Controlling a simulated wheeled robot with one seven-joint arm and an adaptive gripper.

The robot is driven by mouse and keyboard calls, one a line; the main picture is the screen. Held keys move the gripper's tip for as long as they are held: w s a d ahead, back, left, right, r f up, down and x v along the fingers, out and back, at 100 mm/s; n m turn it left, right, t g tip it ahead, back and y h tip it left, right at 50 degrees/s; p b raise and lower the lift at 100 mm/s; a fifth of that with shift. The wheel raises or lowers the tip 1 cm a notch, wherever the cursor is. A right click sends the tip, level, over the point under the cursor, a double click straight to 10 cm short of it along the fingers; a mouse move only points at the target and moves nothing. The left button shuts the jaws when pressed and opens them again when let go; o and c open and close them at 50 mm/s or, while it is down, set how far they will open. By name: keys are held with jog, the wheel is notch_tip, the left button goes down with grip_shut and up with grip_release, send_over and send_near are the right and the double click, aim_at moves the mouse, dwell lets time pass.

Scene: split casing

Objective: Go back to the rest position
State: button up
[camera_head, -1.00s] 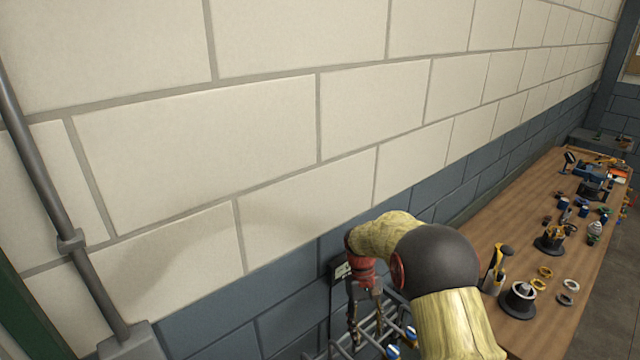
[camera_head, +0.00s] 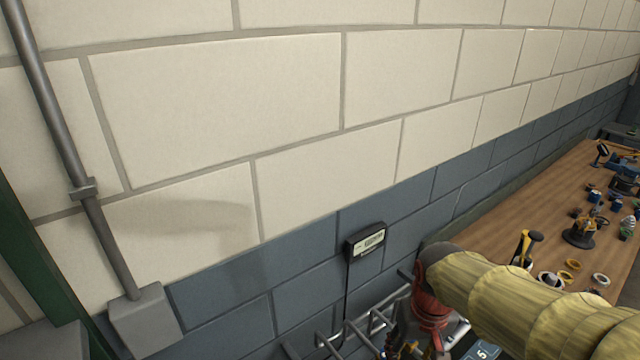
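My arm, in a yellow cloth sleeve, comes in from the lower right. My gripper (camera_head: 415,345) hangs below its red wrist part at the bottom edge of the view. Its fingers are partly cut off and dark against the clutter, so I cannot tell whether they are open or shut. I see nothing clearly held in it. It is over the end of a metal wire rack (camera_head: 350,333), left of the workbench.
A small display box (camera_head: 366,241) with a cable is on the blue wall behind the rack. The wooden workbench (camera_head: 505,225) at right holds several tools, rings and parts. A grey conduit (camera_head: 75,170) runs down to a box (camera_head: 146,320) at left.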

jog(key=s+r+t+b, duration=0.3)
jog(key=s+b, duration=0.3)
jog(key=s, duration=0.3)
jog(key=shift+d+t, duration=0.4)
jog(key=shift+t, duration=0.5)
jog(key=shift+r, duration=0.15)
dwell(1.0)
